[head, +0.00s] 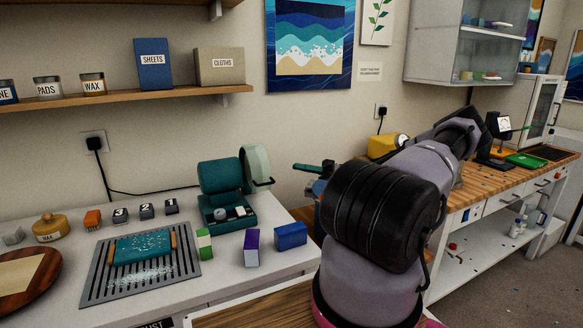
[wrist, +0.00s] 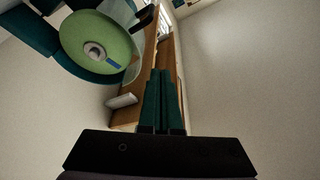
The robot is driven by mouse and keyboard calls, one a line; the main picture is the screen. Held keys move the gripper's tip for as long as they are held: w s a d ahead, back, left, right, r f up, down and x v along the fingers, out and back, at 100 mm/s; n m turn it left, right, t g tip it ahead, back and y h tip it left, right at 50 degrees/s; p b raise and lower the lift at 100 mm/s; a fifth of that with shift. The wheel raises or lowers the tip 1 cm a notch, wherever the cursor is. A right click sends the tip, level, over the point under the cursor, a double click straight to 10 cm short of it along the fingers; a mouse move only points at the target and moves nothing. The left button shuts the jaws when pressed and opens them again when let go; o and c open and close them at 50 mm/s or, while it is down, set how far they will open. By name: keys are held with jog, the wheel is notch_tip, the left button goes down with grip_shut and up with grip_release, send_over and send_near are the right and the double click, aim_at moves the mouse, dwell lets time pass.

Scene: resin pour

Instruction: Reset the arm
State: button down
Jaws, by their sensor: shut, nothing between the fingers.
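My gripper (wrist: 161,100) shows in the wrist view with its two dark green fingers together and nothing between them. In the head view, its green fingers (head: 307,168) stick out to the left from behind my arm, above the bench and apart from it. My arm is bent, with its large dark joint in front, and it hides part of the gripper and wrist.
The green grinding machine (head: 224,185) stands left of my gripper; its pale green disc (wrist: 95,42) is close in the wrist view. A teal block (head: 143,247) lies on a slotted grey tray (head: 92,290). A shelf (head: 120,98) hangs above. A wooden workbench (head: 486,184) stands right.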

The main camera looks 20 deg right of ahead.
jog(key=s+a+r+m+g+h, duration=0.2)
jog(key=s+a+r+g+h, duration=0.15)
jog(key=a+h, duration=0.25)
jog(key=s+a+r+m+g+h, duration=0.2)
jog(key=s+a+r+g+h, duration=0.15)
jog(key=a+h, duration=0.3)
jog(key=s+a+r+m+t+h, duration=0.2)
jog(key=s+r+m+t+h, duration=0.1)
jog(key=s+r, duration=0.5)
jog(key=s+a+r+m+t+h, duration=0.2)
jog(key=s+r+m+t, duration=0.3)
jog(key=r, duration=0.7)
jog(key=s+t+h, duration=0.1)
jog(key=s+t, duration=0.1)
jog(key=s, duration=0.2)
jog(key=shift+a+r+m, duration=0.25)
jog(key=shift+r+m, duration=0.05)
jog(key=shift+r, duration=0.1)
jog(key=shift+s, duration=0.1)
